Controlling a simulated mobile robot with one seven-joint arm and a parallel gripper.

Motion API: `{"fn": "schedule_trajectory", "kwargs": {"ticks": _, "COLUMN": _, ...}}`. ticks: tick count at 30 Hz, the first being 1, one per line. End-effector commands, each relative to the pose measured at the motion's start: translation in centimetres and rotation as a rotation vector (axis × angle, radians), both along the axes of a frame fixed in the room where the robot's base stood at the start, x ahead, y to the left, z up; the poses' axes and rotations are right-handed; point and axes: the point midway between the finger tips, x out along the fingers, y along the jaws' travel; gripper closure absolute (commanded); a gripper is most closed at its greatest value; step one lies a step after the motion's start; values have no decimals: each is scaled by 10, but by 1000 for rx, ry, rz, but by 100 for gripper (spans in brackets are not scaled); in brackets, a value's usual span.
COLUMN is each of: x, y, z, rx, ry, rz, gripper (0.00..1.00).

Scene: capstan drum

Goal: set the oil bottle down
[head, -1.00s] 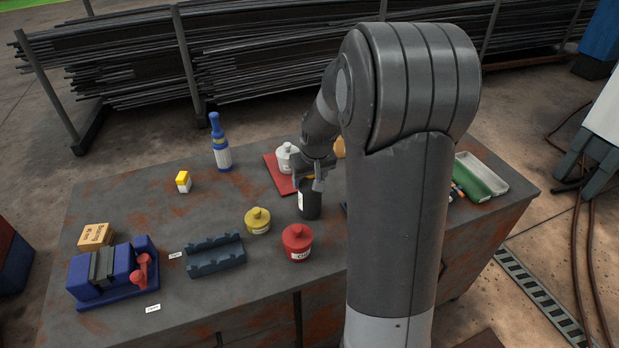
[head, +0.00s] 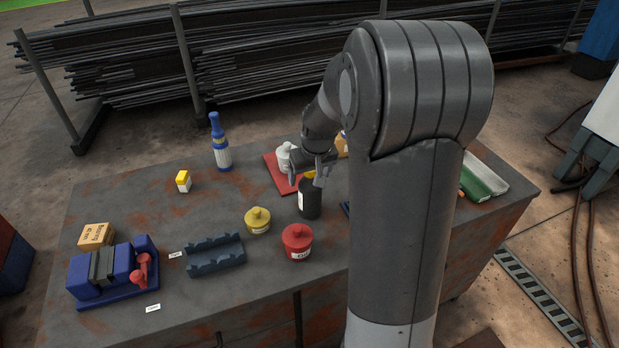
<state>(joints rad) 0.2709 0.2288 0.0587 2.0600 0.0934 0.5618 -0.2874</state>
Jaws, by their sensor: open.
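The oil bottle (head: 309,201) is black with a pale label and a yellow top. It stands upright on the grey, rust-stained table (head: 200,290), behind the red pot. My gripper (head: 309,180) is open at the top of the bottle, just above its dark body. The bottle's yellow cap shows between and behind the fingers. I cannot tell whether a finger still touches it.
A red pot (head: 297,242) and a yellow pot (head: 257,220) stand in front of the bottle. A white container (head: 285,158) stands on a red mat (head: 272,165) behind it. A dark cradle (head: 215,257) and a blue fixture (head: 88,277) are at left. My arm hides the table's right part.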

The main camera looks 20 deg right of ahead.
Motion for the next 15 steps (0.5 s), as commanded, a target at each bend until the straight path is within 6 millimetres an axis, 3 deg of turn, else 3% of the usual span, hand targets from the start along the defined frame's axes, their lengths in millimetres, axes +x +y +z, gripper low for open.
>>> {"fn": "schedule_trajectory", "kwargs": {"ticks": 9, "x": -19, "y": 0, "z": 65, "rx": -1, "ry": -5, "rz": 0, "gripper": 20}}
{"fn": "schedule_trajectory", "kwargs": {"ticks": 15, "x": -28, "y": 0, "z": 91, "rx": -1, "ry": -2, "rz": 0, "gripper": 20}}
